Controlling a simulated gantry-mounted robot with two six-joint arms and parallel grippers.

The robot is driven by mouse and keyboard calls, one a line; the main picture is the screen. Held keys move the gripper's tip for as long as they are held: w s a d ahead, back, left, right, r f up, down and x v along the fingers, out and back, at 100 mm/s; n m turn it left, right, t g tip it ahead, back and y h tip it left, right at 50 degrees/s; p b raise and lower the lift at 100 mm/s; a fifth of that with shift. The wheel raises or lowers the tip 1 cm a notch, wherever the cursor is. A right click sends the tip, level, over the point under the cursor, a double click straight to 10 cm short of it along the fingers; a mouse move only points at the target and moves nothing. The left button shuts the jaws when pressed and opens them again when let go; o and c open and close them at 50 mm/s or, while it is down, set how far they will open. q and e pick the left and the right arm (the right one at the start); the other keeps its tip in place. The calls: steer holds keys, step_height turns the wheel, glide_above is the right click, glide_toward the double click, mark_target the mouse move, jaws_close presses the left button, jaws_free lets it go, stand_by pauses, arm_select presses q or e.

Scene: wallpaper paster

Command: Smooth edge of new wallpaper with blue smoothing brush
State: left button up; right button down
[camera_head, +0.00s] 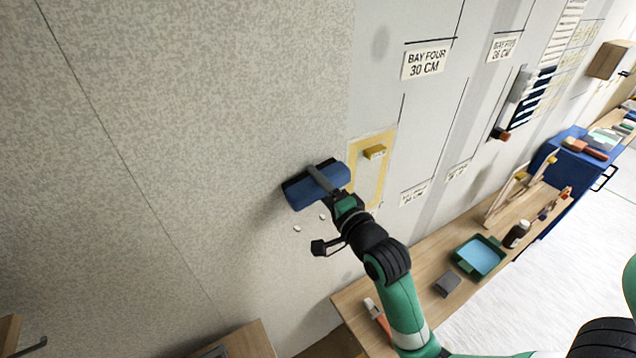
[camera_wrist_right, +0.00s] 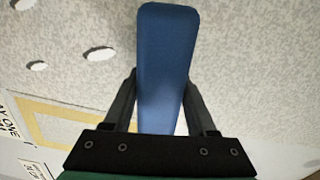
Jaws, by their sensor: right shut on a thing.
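The blue smoothing brush (camera_head: 318,187) is held against or close to the wall in the head view; I cannot tell whether it touches. My right gripper (camera_head: 336,196) is shut on it. In the right wrist view the blue brush (camera_wrist_right: 166,70) stands between the two dark fingers of the right gripper (camera_wrist_right: 164,105). The speckled beige wallpaper (camera_head: 220,110) covers the left part of the wall, and its right edge is just above and right of the brush. It also fills much of the right wrist view (camera_wrist_right: 250,60). My left gripper is not in view.
A wooden bench (camera_head: 425,270) holds a green tray (camera_head: 479,257), a dark bottle (camera_head: 517,234) and a grey block (camera_head: 447,284).

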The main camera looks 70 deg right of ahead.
steer(key=p+v, duration=0.1)
steer(key=v, duration=0.6)
steer(key=shift+p, duration=0.3)
